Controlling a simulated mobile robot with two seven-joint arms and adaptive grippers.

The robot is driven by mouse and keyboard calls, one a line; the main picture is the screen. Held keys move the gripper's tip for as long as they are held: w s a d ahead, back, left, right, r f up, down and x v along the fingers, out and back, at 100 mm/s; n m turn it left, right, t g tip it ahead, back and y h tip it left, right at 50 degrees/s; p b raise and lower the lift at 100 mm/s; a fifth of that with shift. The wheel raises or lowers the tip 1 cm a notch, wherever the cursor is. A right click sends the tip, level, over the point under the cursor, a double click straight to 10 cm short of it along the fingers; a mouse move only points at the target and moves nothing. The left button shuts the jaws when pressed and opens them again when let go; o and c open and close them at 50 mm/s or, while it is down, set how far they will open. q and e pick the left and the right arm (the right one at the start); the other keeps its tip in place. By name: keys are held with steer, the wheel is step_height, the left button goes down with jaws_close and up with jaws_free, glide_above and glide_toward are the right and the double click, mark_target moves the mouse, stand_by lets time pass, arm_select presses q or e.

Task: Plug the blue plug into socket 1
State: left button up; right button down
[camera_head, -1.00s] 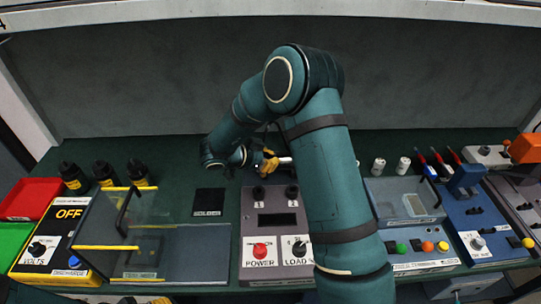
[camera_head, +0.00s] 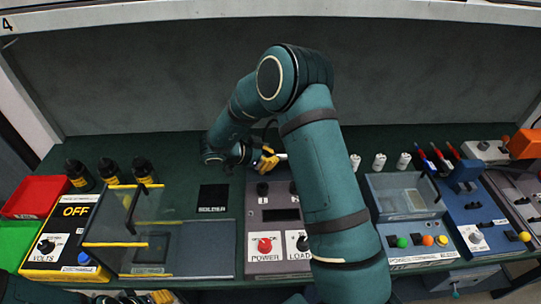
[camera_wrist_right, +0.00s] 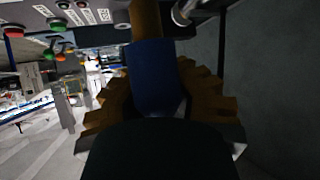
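My right gripper (camera_head: 267,158), with yellow fingers, is over the back of the bench, above and behind the grey POWER/LOAD panel. A pale end shows just right of its fingers, partly hidden by my arm. In the right wrist view, a blue piece (camera_wrist_right: 153,75), which looks like the blue plug, sits between the yellow-brown fingers (camera_wrist_right: 158,100), with a brown part beyond it. My left gripper (camera_head: 155,298) shows only as yellow bits at the bottom edge, and its fingers are cut off. I cannot make out which opening is socket 1.
The POWER/LOAD panel (camera_head: 265,266) has black posts (camera_head: 262,190) at its back, partly covered by my arm. White cylinders (camera_head: 379,161) stand to the right. Black bottles (camera_head: 109,171), a clear-lidded box (camera_head: 160,215) and the yellow OFF box (camera_head: 62,255) are left. A black SOLDER pad (camera_head: 213,198) lies flat.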

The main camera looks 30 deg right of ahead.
arm_select(q)
steer(key=shift+f+b, duration=0.85)
steer(key=shift+f, duration=0.4)
arm_select(e)
steer(key=shift+f, duration=2.75)
arm_select(q)
steer(key=shift+r+p, duration=1.2)
steer(key=shift+r, duration=0.05)
steer(key=shift+f+b, duration=0.7)
arm_select(e)
steer(key=shift+f, duration=2)
steer(key=c, duration=1.1)
jaws_free()
steer(key=shift+o, duration=0.2)
steer(key=shift+a+r, duration=0.1)
steer(key=v, duration=1.1)
steer(key=shift+a+r, duration=0.25)
steer(key=shift+a, duration=0.05)
